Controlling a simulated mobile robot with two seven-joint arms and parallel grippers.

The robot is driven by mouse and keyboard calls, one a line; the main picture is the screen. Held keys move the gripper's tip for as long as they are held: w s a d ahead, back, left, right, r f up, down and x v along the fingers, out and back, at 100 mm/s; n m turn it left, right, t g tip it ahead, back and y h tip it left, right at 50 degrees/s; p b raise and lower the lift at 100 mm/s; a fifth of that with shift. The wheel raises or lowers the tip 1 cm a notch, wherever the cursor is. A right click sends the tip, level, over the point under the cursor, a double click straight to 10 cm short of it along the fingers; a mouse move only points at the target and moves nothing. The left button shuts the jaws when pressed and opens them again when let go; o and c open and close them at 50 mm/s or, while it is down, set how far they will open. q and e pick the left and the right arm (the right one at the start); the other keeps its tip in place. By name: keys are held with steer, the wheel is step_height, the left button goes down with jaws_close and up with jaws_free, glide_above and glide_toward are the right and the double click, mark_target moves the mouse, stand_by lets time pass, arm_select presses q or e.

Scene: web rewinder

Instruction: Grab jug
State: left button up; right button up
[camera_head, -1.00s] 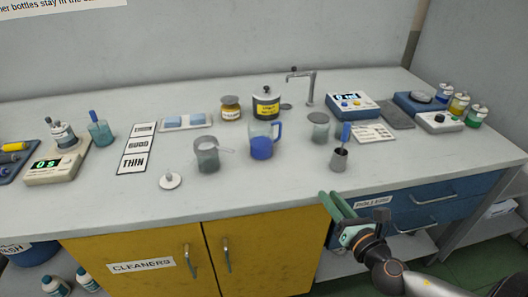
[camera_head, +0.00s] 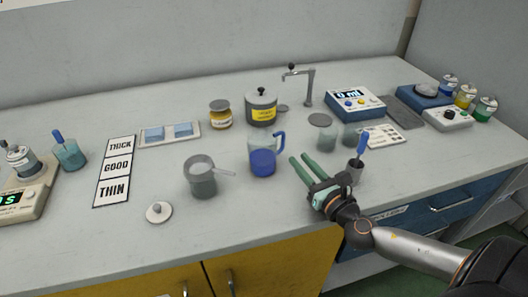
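The jug (camera_head: 263,158) is clear with a blue handle on its right side and blue liquid inside. It stands upright on the grey counter, near the middle of the view. My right gripper (camera_head: 299,158) has two green fingers spread apart with nothing between them. Its fingertips are just right of the jug, close to the handle and apparently apart from it. My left gripper is not in view.
A beaker (camera_head: 201,178) with a ladle stands left of the jug. A grey lidded pot (camera_head: 261,108) and amber jar (camera_head: 220,115) are behind. A metal cup (camera_head: 355,171) with a blue-handled tool stands beside my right gripper. The counter (camera_head: 235,225) is clear in front.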

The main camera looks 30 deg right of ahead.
mark_target(282, 149)
steer(key=shift+w+f, duration=0.2)
steer(key=shift+w, duration=4.4)
jaws_close()
